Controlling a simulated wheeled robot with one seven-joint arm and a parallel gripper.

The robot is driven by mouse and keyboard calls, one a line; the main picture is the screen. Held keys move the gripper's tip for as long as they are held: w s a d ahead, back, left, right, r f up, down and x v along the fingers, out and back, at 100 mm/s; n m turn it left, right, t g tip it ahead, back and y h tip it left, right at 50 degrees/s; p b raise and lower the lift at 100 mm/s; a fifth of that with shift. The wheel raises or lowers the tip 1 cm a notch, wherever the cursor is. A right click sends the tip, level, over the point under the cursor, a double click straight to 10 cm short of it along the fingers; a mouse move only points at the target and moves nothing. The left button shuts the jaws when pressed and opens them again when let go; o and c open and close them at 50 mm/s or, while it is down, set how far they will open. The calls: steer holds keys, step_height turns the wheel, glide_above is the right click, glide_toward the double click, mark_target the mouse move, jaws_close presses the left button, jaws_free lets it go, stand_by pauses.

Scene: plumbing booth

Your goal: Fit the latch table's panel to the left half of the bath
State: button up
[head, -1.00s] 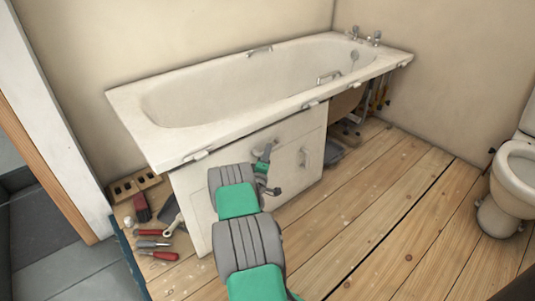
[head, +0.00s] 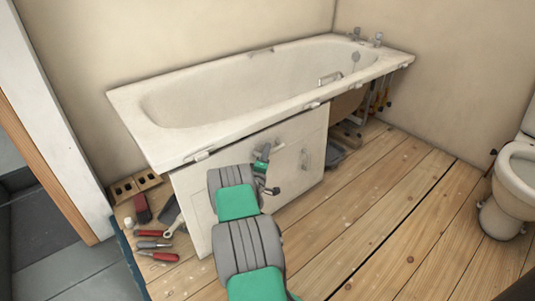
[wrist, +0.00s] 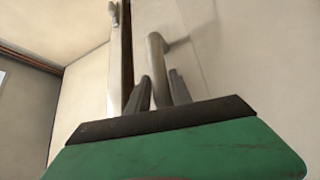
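The white panel (head: 205,215) stands upright in front of the left half of the bath (head: 180,135), below its rim. A thin dark gap shows between panel and rim in the wrist view. Latches (head: 201,155) sit along the bath's front rim, with another (head: 312,105) near the panel's top right corner.
The right half of the bath is open underneath. A toilet (head: 510,190) stands at the right. The floorboards (head: 400,210) between are clear.

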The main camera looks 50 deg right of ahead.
steer(key=shift+o, duration=1.3)
steer(key=shift+f, duration=0.1)
steer(key=shift+s+f, duration=0.15)
steer(key=shift+s+d, duration=0.1)
steer(key=shift+f, duration=0.25)
steer(key=r+p+v, duration=0.1)
steer(key=v, duration=0.6)
steer(key=shift+a+f+p, duration=0.3)
steer(key=shift+a+p, duration=0.05)
steer(key=shift+a, duration=0.05)
steer(key=shift+s, duration=0.15)
